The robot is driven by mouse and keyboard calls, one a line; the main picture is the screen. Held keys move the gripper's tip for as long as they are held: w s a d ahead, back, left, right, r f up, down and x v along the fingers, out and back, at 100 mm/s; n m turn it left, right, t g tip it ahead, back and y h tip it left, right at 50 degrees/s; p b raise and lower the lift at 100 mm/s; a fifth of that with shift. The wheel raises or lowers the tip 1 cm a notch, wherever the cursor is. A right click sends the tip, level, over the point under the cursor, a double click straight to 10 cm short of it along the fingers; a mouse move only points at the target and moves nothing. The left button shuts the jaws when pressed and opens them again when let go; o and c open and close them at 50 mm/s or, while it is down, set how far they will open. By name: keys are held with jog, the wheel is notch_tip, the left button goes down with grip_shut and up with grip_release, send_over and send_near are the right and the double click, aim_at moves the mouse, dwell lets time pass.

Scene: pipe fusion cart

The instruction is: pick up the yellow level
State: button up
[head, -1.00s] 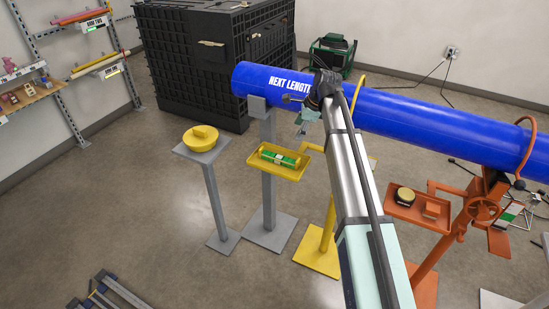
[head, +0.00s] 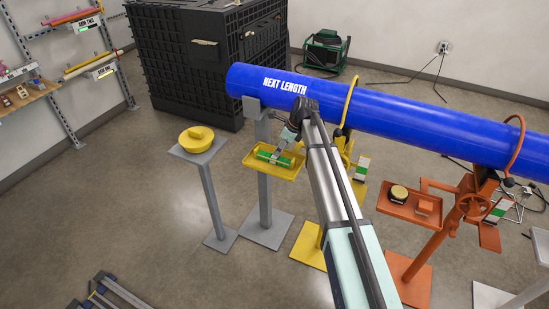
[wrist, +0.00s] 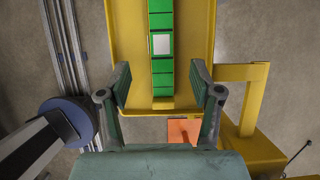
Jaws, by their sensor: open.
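The level shows green with yellow edges and a pale label. It lies in a yellow tray (head: 288,171) in the head view, partly hidden by my gripper (head: 283,147). In the wrist view the level (wrist: 161,76) runs lengthwise up the middle of the tray (wrist: 126,30). My gripper (wrist: 162,86) is open and empty there, one finger to each side of the level's near end. The fingers look apart from the level. How far they are above the tray I cannot tell.
A long blue pipe (head: 400,112) runs just behind and above the tray. A grey stand with a yellow lidlike piece (head: 196,137) is on the left. An orange tray (head: 407,205) is on the right. A yellow bracket (wrist: 236,75) stands close to the right finger.

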aim_at(275, 158)
jog(key=shift+p+x, duration=1.3)
jog(key=shift+x, duration=2.2)
jog(key=shift+w, duration=0.1)
grip_shut()
